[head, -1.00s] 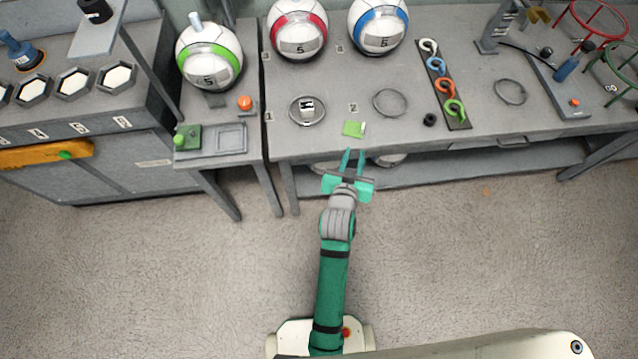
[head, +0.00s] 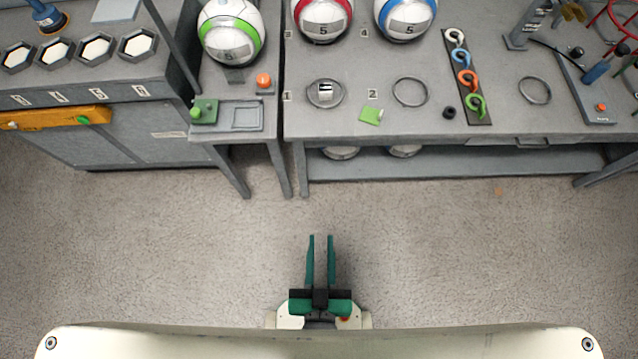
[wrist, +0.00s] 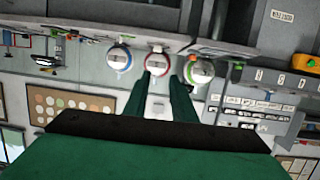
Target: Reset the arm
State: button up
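My gripper (head: 320,238) is drawn in close to my body, above the bare floor in front of the tables. Its two green fingers point away from me toward the tables, with an empty gap between them. In the wrist view, the gripper (wrist: 158,84) also shows its fingers apart with nothing held. The rest of my arm is mostly hidden behind and beneath the gripper in the head view.
The table (head: 560,140) and the side stand (head: 213,150) lie well ahead of the gripper. Balls with green (head: 230,35), red (head: 322,20) and blue (head: 406,20) bands stand there. A green piece (head: 371,115) lies near the table edge. The floor (head: 430,240) between is clear.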

jog(key=shift+s+a+r, duration=0.2)
jog(key=shift+s+r, duration=0.8)
jog(key=shift+s, duration=0.15)
